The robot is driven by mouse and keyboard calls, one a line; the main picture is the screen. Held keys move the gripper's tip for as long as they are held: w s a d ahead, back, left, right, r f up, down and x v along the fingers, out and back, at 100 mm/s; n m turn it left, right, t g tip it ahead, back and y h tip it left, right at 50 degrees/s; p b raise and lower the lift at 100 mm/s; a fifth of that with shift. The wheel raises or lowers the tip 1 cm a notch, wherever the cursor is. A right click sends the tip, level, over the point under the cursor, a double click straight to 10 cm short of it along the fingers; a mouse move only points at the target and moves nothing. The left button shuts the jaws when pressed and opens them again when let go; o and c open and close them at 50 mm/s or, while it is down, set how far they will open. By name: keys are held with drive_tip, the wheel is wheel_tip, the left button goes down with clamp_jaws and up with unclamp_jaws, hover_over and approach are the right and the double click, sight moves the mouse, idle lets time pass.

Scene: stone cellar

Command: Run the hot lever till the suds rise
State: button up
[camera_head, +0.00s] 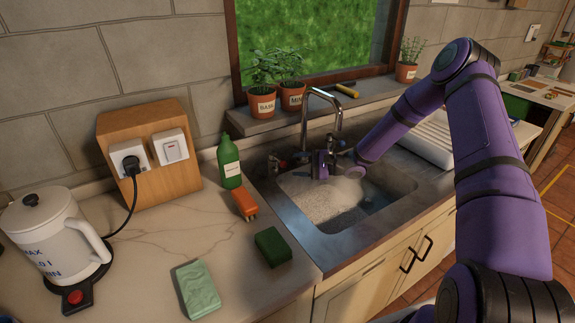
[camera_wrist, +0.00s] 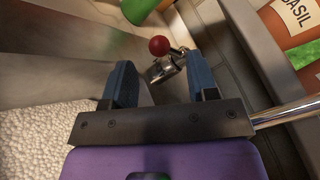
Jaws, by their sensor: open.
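The hot lever (camera_wrist: 158,46) has a red ball knob on a metal stem. In the head view the red-tipped lever (camera_head: 278,163) is at the left of the chrome tap (camera_head: 305,125). My gripper (camera_wrist: 160,68) is open; the knob lies just beyond and between its fingertips, seemingly apart from them. In the head view my gripper (camera_head: 320,165) is at the tap base, partly hidden. White suds (camera_head: 325,200) cover much of the sink basin (camera_head: 398,181), with a pale haze over them. I cannot make out a water stream.
A green bottle (camera_head: 229,163), orange object (camera_head: 245,204), green sponge (camera_head: 272,246) and pale green block (camera_head: 197,289) are on the counter left of the sink. A kettle (camera_head: 50,240) is far left. Potted herbs (camera_head: 262,103) line the sill behind the tap.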

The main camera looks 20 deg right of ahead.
drive_tip(key=v, duration=0.6)
idle(0.4)
